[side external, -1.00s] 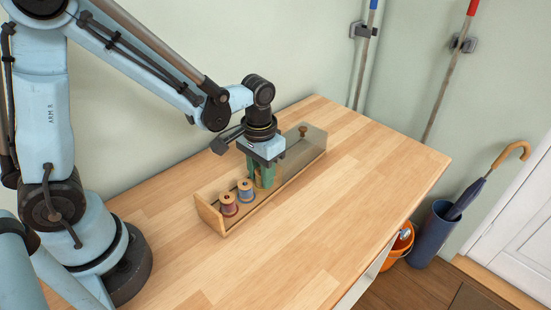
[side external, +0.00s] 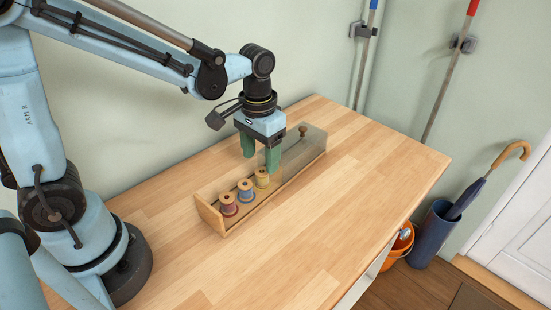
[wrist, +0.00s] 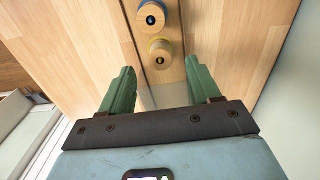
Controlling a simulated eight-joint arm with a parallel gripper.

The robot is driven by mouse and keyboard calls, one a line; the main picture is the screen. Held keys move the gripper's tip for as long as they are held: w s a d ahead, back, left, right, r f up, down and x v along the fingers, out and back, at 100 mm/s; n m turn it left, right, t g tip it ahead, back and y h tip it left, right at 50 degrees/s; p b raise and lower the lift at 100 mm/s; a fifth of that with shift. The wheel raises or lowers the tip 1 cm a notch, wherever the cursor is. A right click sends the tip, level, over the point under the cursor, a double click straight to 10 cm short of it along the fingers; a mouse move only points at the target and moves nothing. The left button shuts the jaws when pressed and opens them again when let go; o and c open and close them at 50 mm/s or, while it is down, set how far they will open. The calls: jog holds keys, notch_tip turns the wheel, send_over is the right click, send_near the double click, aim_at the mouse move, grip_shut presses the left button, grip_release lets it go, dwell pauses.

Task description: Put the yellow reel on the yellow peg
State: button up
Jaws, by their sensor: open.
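The yellow reel (side external: 261,179) stands upright in the long wooden box, in line with the blue reel (side external: 246,190) and the red reel (side external: 228,204). In the wrist view the yellow reel (wrist: 159,45) shows from above with a dark round spot at its centre. The yellow peg is not visible apart from the reel, which stands where it would be hidden. My gripper (side external: 261,163) is open and empty, its green fingers apart above and just behind the yellow reel. In the wrist view the gripper (wrist: 160,68) has nothing between its fingers.
The wooden box (side external: 208,214) lies along the tabletop near the wall. A see-through cover (side external: 311,146) with a brown knob (side external: 303,131) spans its far part, close to my right finger. The wooden tabletop (side external: 340,190) is clear in front and to the right.

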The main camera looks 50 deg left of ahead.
aim_at(256, 172)
notch_tip(256, 172, up, 7)
jog(key=shift+f, duration=0.15)
dwell(0.5)
jog(key=s+a+t, duration=0.3)
jog(key=s+t, duration=0.2)
jog(key=t, duration=0.2)
jog(key=shift+s+a+m, duration=0.15)
jog(key=shift+a+m, duration=0.15)
jog(key=shift+c, duration=0.4)
